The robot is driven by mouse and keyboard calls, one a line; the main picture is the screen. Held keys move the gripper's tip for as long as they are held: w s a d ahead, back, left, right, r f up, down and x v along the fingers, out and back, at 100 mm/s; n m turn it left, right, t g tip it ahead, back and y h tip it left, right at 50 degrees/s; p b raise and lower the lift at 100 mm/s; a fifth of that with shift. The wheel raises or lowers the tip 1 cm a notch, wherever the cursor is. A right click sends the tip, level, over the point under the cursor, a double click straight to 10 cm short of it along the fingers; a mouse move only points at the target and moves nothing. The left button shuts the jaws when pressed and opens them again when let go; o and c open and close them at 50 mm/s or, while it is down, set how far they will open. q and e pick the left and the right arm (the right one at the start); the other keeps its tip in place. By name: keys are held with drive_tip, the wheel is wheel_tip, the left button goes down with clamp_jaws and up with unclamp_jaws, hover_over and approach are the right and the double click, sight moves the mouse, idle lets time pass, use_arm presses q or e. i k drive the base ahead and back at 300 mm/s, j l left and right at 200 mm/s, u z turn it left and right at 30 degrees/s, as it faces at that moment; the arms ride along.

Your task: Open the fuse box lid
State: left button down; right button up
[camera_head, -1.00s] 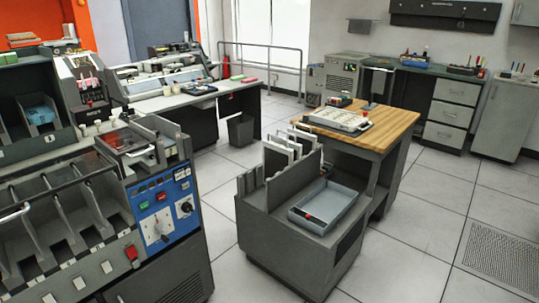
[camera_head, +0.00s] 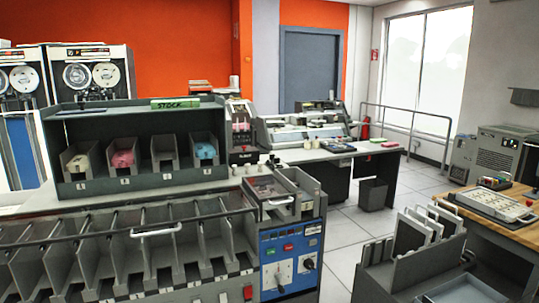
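I cannot pick out a fuse box or its lid for certain in this view. The nearest machine is a grey card sorter with a row of open pockets (camera_head: 125,262) and a blue control panel (camera_head: 292,258) at its right end. A shallow tray-like unit with a pale handle (camera_head: 278,202) sits on top above the panel. A grey machine with small lights (camera_head: 497,150) stands at the right by the wall. Neither of my grippers is in view.
A shelf unit with several bins (camera_head: 141,118) stands on the sorter. A desk with a console (camera_head: 305,130) is behind. At the right are a grey card rack (camera_head: 410,262) and a wooden-topped table (camera_head: 508,229). Open tiled floor (camera_head: 347,232) lies between.

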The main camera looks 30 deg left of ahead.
sight(244, 153)
drive_tip(key=i+u, duration=0.2)
drive_tip(key=u, duration=0.45)
drive_tip(key=i+l+u, duration=0.5)
drive_tip(key=l, duration=0.4)
drive_tip(key=i+l, duration=0.25)
drive_tip(key=l, duration=0.15)
drive_tip(key=i+l, duration=0.3)
drive_tip(key=l, duration=0.15)
drive_tip(key=i+l+u, duration=0.1)
drive_tip(key=i+l, duration=0.15)
drive_tip(key=l, duration=0.15)
